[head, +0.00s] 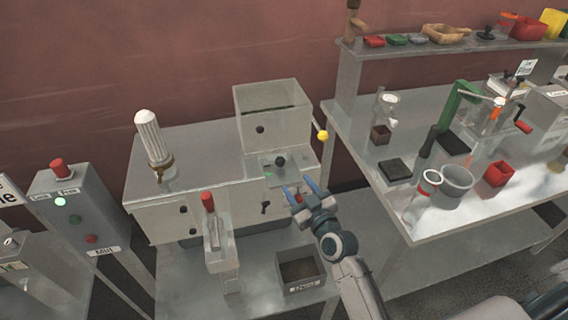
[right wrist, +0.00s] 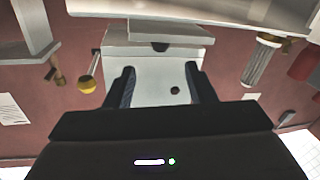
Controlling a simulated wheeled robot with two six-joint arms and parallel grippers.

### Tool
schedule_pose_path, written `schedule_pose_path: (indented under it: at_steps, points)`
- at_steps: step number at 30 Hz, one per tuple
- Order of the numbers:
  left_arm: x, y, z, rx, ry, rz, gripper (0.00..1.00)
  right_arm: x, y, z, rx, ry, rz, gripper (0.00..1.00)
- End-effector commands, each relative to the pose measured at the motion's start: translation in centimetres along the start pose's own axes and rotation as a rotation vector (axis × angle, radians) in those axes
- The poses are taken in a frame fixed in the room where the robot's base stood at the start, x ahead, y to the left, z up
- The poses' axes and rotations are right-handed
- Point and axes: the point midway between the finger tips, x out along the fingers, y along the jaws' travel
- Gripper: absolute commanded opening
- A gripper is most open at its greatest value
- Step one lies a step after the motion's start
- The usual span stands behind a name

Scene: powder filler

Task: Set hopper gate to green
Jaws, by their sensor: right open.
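The powder filler is a grey cabinet with a box-shaped hopper (head: 272,118) on top. A small panel on its front carries a black knob (head: 280,160) and a green mark (head: 268,174) to the knob's left. A lever with a yellow ball (head: 322,135) sticks out at the hopper's right side; the yellow ball also shows at the left of the right wrist view (right wrist: 87,84). I cannot tell which of these is the gate handle. My right gripper (head: 299,188) is open and empty, just in front of and below the knob panel. My left gripper is not in view.
A control box with a red button (head: 57,165) stands at the left. The right table (head: 455,228) is crowded with containers and tools.

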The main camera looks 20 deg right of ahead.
Motion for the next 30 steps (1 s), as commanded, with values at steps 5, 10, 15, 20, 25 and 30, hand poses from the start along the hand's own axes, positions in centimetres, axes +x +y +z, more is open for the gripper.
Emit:
schedule_pose_path:
  at_steps: [5,10,15,20,25,30]
  points:
    - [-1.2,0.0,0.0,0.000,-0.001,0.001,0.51,3.5,0.1,-0.3,0.002,0.000,-0.001,0.50]
    - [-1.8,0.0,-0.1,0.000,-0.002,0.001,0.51,6.6,0.0,-0.2,0.002,-0.002,-0.001,0.50]
    - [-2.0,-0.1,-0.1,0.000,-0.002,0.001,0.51,8.6,0.0,0.0,0.002,-0.002,-0.001,0.50]
    - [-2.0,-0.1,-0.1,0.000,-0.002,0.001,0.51,9.3,-0.1,0.1,0.001,-0.003,-0.002,0.50]
    - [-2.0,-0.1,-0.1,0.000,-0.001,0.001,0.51,9.4,-0.1,0.1,0.001,-0.003,-0.002,0.50]
    - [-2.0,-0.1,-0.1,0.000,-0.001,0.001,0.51,9.3,-0.1,0.1,0.001,-0.003,-0.002,0.30]
